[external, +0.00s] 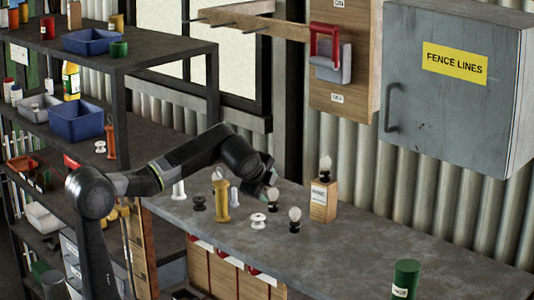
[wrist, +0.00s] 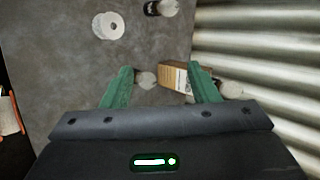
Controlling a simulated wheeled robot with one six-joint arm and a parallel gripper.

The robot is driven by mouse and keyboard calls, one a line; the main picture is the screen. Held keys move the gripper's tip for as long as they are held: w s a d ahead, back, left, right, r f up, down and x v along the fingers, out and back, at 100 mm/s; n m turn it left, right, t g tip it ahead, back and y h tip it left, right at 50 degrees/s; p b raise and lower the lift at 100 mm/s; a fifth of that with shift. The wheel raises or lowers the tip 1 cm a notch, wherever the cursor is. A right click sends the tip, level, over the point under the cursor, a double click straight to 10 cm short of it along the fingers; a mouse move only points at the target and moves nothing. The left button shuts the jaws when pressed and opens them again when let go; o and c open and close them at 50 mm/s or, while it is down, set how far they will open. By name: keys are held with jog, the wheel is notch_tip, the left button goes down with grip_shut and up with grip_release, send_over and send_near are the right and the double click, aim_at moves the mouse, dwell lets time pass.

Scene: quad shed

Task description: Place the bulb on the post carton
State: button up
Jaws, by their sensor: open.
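The post carton (external: 320,204), a small light-brown box with a white label, stands upright on the grey bench; it also shows between and beyond my fingers in the wrist view (wrist: 172,78). One bulb (external: 325,165) with a black base stands upright on its top. A second bulb (external: 272,200) is on the bench just below my gripper (external: 271,178). My gripper is open; in the wrist view a pale bulb (wrist: 147,80) shows between the green fingers (wrist: 161,73), nearer the left one.
A white spool (external: 258,220), a yellow handle (external: 221,200) and a black spool (external: 199,203) stand left on the bench. A green can (external: 405,279) is at the front right. Corrugated wall and a grey cabinet (external: 455,85) are behind. The bench right of the carton is clear.

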jog(key=s+r+m+t+h, duration=0.4)
jog(key=s+m+t+h, duration=0.3)
jog(key=m, duration=1.2)
jog(key=g, duration=0.1)
send_near(292, 218)
jog(key=shift+s+a+r, duration=0.4)
jog(key=shift+s+a, duration=0.2)
jog(key=shift+s, duration=0.25)
jog(key=shift+f, duration=0.25)
jog(key=p+x, duration=0.1)
jog(key=x, duration=0.3)
jog(key=p+x, duration=0.1)
jog(key=x, duration=0.4)
jog(key=p+x, duration=0.1)
jog(key=x, duration=0.3)
jog(key=shift+w+d+f, duration=0.15)
jog(key=shift+w+f, duration=0.15)
jog(key=shift+w, duration=0.1)
jog(key=c, duration=1)
jog(key=shift+r, duration=0.1)
notch_tip(292, 218, up, 28)
jog(key=p, duration=0.3)
